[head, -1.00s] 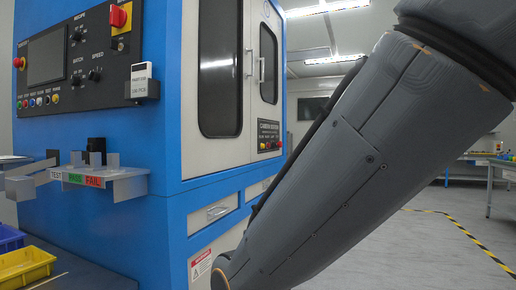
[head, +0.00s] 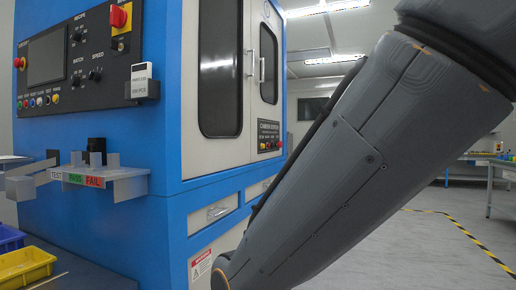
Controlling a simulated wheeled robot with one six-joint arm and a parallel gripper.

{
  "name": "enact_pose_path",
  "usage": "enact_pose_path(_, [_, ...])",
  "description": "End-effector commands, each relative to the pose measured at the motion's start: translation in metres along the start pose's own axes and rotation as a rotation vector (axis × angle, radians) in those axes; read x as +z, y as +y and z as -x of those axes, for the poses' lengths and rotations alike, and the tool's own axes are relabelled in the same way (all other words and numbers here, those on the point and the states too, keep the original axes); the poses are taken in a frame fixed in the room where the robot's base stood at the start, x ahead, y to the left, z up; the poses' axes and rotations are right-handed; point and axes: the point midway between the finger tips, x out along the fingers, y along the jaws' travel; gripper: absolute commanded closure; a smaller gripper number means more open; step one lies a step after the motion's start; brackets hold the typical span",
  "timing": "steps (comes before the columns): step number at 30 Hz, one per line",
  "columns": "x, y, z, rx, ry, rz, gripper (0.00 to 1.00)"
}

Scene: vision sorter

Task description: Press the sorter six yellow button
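The blue and white sorter machine (head: 160,140) fills the left half of the head view. Its black control panel (head: 100,50) carries a row of small coloured buttons (head: 40,102) along the lower left, under a dark screen (head: 46,58). The buttons are too small for me to pick out the yellow one with certainty, and their labels cannot be read. My grey arm (head: 350,160) crosses the right side of the view, in front of the machine's lower right corner. My gripper is out of view.
A red emergency knob (head: 118,16) sits on the panel's upper right. A shelf marked TEST, PASS and FAIL (head: 100,183) juts out below. A yellow bin (head: 25,268) and a blue bin (head: 8,238) stand at lower left. The floor (head: 420,245) at right is open.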

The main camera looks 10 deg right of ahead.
Motion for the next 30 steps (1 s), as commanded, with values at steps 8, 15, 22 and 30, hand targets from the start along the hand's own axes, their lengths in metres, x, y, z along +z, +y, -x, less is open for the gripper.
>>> enact_pose_path(8, [0.0000, 0.0000, 0.0000, 0.000, 0.000, 0.000, 1.00])
enact_pose_path(15, [0.0000, 0.0000, 0.0000, 0.000, 0.000, 0.000, 1.00])
enact_pose_path(22, [0.0000, 0.0000, 0.0000, 0.000, 0.000, 0.000, 1.00])
enact_pose_path(30, [0.0010, 0.0026, 0.0063, 0.001, 0.000, -0.011, 1.00])
